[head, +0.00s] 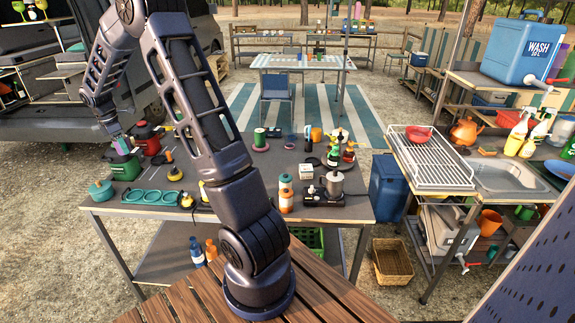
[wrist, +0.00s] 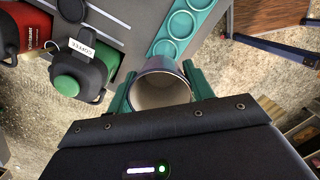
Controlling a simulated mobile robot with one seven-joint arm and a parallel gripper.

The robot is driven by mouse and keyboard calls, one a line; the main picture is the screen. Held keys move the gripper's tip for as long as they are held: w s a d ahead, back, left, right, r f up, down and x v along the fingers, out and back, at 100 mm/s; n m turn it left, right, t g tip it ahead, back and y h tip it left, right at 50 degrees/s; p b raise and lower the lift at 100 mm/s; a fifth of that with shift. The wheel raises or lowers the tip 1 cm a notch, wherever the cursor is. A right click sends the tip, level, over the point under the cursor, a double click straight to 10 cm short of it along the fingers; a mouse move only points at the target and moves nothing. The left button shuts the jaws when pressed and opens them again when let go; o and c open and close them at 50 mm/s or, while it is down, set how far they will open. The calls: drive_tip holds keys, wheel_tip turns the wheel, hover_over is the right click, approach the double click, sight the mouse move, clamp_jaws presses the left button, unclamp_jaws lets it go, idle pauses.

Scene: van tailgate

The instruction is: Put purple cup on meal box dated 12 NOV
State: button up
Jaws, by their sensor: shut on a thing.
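My gripper (wrist: 159,78) is shut on a cup (wrist: 160,92) in the wrist view. Its two teal fingers grip opposite sides. The cup's mouth faces the camera, showing an empty pale inside and a greyish-violet rim. In the head view my gripper (head: 121,146) is small, at the far left end of the dark table (head: 220,205), above or beside a green canister (head: 124,167). The cup is too small there to make out clearly. I cannot make out any meal box with a readable 12 NOV date in either view.
A red canister (head: 147,138) stands behind the green one. Bottles and a metal pot (head: 334,183) stand at the table's right. The van (head: 60,120) is at left.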

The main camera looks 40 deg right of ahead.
drive_tip(key=s+d+r+m, duration=0.1)
drive_tip(key=s+d+m, duration=0.25)
drive_tip(key=d, duration=1.45)
drive_tip(key=s+d+r+m, duration=0.15)
drive_tip(key=s+d, duration=0.35)
drive_tip(key=d, duration=1.3)
drive_tip(key=r+m+g, duration=0.1)
drive_tip(key=r+m, duration=0.1)
drive_tip(key=m, duration=0.6)
hover_over(308, 168)
drive_tip(key=shift+y, duration=0.4)
drive_tip(key=f, duration=2)
drive_tip(key=shift+w+f, duration=0.1)
drive_tip(key=shift+w, duration=0.25)
drive_tip(key=shift+f, duration=0.1)
drive_tip(key=o, duration=0.6)
drive_tip(key=shift+c, duration=0.2)
drive_tip(key=o, duration=0.4)
